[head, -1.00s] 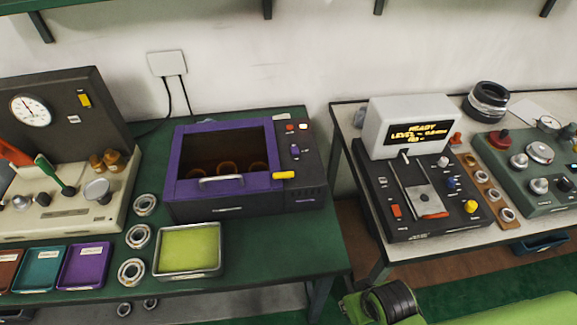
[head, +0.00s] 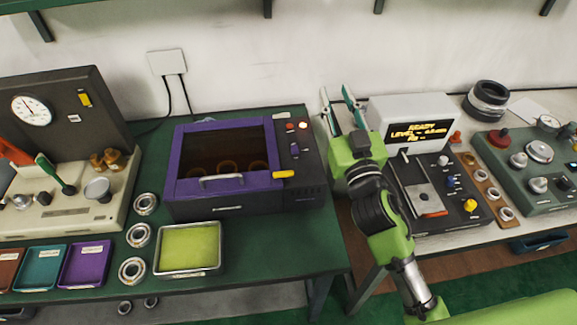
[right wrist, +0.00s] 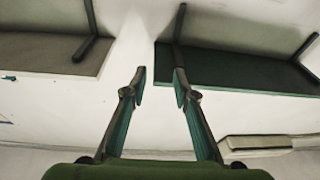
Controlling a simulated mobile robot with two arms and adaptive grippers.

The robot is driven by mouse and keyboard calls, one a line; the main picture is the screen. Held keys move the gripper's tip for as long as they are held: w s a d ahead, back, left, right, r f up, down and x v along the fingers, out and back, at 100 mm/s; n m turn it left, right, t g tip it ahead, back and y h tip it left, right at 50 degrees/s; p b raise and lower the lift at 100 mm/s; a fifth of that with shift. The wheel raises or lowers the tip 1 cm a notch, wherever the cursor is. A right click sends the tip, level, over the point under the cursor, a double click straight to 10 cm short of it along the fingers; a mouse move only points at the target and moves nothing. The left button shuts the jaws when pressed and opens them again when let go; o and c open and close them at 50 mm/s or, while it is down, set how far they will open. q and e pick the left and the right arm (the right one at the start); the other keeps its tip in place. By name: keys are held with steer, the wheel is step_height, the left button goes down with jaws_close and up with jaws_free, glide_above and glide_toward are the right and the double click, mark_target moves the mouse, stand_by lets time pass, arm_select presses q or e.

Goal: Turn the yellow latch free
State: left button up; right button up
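The yellow latch (head: 284,174) sticks out at the lower right front corner of the purple-framed door (head: 224,160) of a dark oven-like box. The door looks closed, and several brown rings show dimly behind its window. My right gripper (head: 337,98) is raised to the right of the box, above the gap between the tables, apart from the latch. Its two fingers are spread and empty, which also shows in the right wrist view (right wrist: 159,78). My left gripper is not in view.
A yellow-green padded tray (head: 188,248) and several metal bearing rings (head: 132,270) lie in front and left of the box. A display unit (head: 415,128) stands close right of my right arm. Shelves (right wrist: 235,70) hang on the wall above.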

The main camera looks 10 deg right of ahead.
steer(key=a+r+n+g+y, duration=0.2)
steer(key=a+r+n+y, duration=0.9)
steer(key=y, duration=0.3)
steer(key=s+a+f+n+g+y, duration=0.2)
steer(key=a+n+g+y, duration=0.2)
steer(key=a+n+g, duration=0.35)
steer(key=m+g+h, duration=0.2)
steer(key=g+h, duration=0.9)
steer(key=h, duration=0.3)
glide_toward(286, 172)
steer(key=p+x, duration=0.3)
steer(key=x, duration=0.4)
steer(key=shift+a, duration=0.15)
steer(key=shift+a+f+h, duration=0.15)
steer(key=shift+f+h, duration=0.15)
steer(key=shift+f, duration=0.2)
